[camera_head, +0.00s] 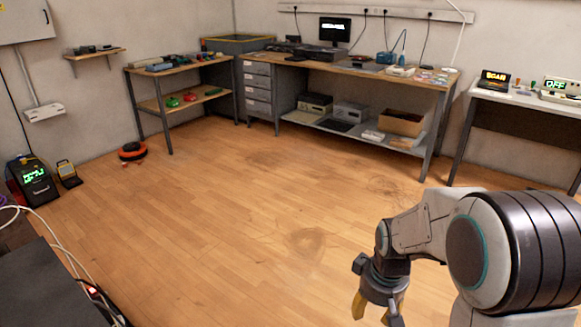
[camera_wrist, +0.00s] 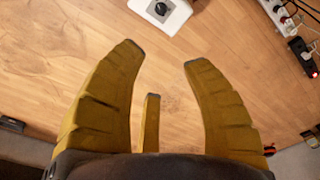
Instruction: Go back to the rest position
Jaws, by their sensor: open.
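My gripper (camera_head: 374,308) hangs low at the lower right of the head view, with its yellow fingers pointing down above the wooden floor. In the wrist view my gripper (camera_wrist: 165,60) shows its yellow fingers spread apart, with nothing between them. The fingers are over a bare wooden surface. A white device with a dark round knob (camera_wrist: 161,10) lies beyond the fingertips, apart from them.
A long workbench (camera_head: 420,80) with a monitor (camera_head: 334,30) stands along the back wall. A shelf table (camera_head: 160,104) is at the left, with an orange coil (camera_head: 132,151) on the floor. The middle floor is clear.

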